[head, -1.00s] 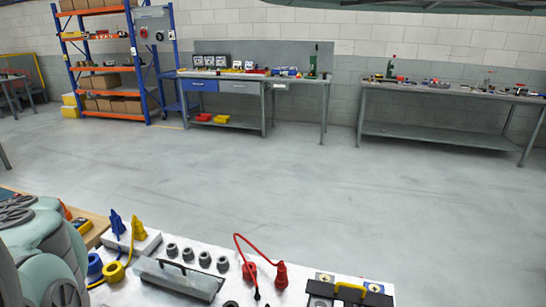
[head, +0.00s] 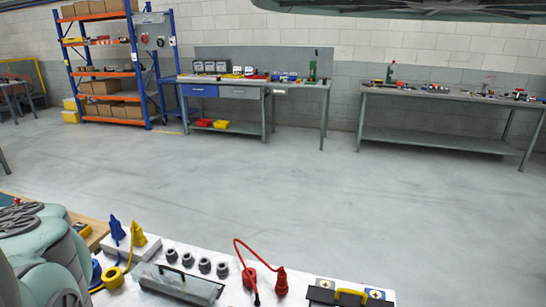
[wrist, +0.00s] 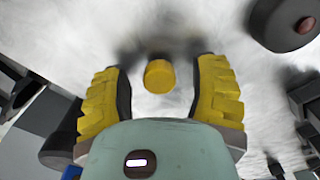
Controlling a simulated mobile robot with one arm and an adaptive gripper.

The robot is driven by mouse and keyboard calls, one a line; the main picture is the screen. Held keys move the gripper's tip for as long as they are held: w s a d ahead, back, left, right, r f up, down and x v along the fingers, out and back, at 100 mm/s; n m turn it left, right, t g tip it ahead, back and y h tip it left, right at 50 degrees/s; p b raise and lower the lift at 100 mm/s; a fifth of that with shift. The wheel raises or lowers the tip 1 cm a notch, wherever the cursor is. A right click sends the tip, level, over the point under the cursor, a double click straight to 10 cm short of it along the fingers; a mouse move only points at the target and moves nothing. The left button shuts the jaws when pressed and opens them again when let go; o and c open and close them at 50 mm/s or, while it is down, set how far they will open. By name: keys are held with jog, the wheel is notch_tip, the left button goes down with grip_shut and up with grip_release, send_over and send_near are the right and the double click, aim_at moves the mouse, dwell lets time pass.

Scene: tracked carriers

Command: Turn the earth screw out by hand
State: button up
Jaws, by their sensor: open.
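In the wrist view my gripper (wrist: 160,82) is open, with its two yellow ribbed fingers at left and right. A small round yellow knob (wrist: 159,77), which looks like the earth screw's head, shows between the fingers with a gap on both sides. I cannot tell how deep it sits between them or whether it is level with the tips. The surface around it is pale and blurred. In the head view my gripper does not show, and I cannot pick out the screw there.
A dark round part (wrist: 285,20) lies upper right of the fingers. The floor beyond is clear.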

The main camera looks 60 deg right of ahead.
jog(key=m, duration=0.6)
jog(key=shift+a+m, duration=0.1)
jog(key=shift+m, duration=0.3)
jog(key=m, duration=1.2)
jog(key=m+p, duration=0.1)
jog(key=m, duration=0.7)
jog(key=shift+r, duration=0.1)
jog(key=shift+m, duration=1.2)
jog(key=shift+o, duration=0.2)
jog(key=shift+p, duration=0.3)
